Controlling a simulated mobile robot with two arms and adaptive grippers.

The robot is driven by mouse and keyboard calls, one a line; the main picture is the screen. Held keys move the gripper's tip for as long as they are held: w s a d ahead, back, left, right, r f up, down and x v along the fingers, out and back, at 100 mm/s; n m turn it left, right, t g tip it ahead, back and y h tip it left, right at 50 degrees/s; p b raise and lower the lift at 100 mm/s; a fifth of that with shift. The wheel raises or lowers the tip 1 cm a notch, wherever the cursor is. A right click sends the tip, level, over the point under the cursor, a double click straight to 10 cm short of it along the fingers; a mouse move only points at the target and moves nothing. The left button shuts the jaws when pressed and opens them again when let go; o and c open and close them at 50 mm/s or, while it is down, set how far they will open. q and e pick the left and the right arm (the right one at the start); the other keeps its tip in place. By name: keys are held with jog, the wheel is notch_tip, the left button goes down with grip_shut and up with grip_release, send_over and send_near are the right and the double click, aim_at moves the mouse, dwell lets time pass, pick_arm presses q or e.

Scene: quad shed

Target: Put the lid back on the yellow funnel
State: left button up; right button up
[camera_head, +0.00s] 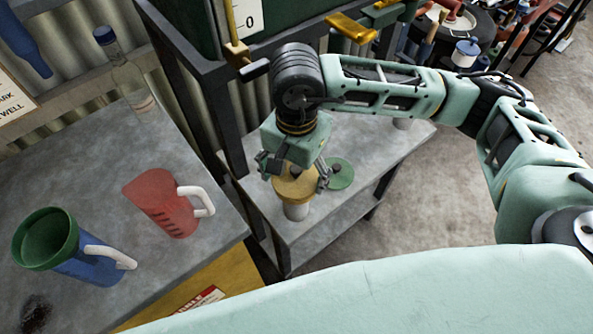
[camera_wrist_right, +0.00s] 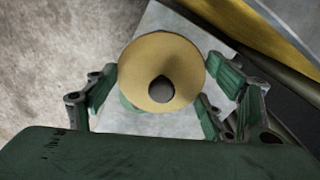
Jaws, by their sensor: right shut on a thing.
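A yellow round piece with a dark knob-like middle, which looks like the yellow lid (camera_wrist_right: 185,65), sits between the fingers of my right gripper (camera_wrist_right: 163,95). In the head view the yellow lid (camera_head: 294,190) shows under my right gripper (camera_head: 293,178), which is shut on it. A pale cylinder (camera_head: 296,211) stands directly below it on the grey shelf. I cannot tell whether the two touch, and no separate yellow funnel can be made out. A flat green disc (camera_head: 341,175) with a dark middle lies just right of the gripper. My left gripper is not in view.
The grey shelf (camera_head: 385,150) has bare room to the right. A dark metal post (camera_head: 228,125) rises close left of the gripper.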

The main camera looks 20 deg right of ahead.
jog(key=shift+b, duration=0.55)
dwell(0.5)
dwell(0.4)
jog(key=o, duration=1)
jog(key=shift+o, duration=0.4)
jog(key=shift+r+p, duration=1.25)
jog(key=shift+r, duration=2.25)
grip_shut()
